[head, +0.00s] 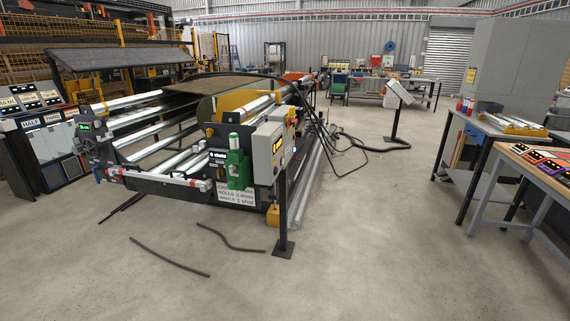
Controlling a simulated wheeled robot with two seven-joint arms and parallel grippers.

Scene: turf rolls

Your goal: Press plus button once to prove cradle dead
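The cradle (150,140) is a long frame of pale metal rollers standing left of centre in the head view. A grey control box (267,153) on a black post (283,215) stands at its near right end, with a small amber-lit display on its face. A green unit (239,168) sits just left of the box. Another small green-lit display (84,127) is at the cradle's left corner. A plus button is too small to make out on any of these. Neither of my grippers is in view.
Loose dark strips (170,257) lie on the floor in front of the cradle. Black cables (345,140) trail on its right. A grey box on a stand (398,95) is further back. Workbenches (530,165) stand at the right.

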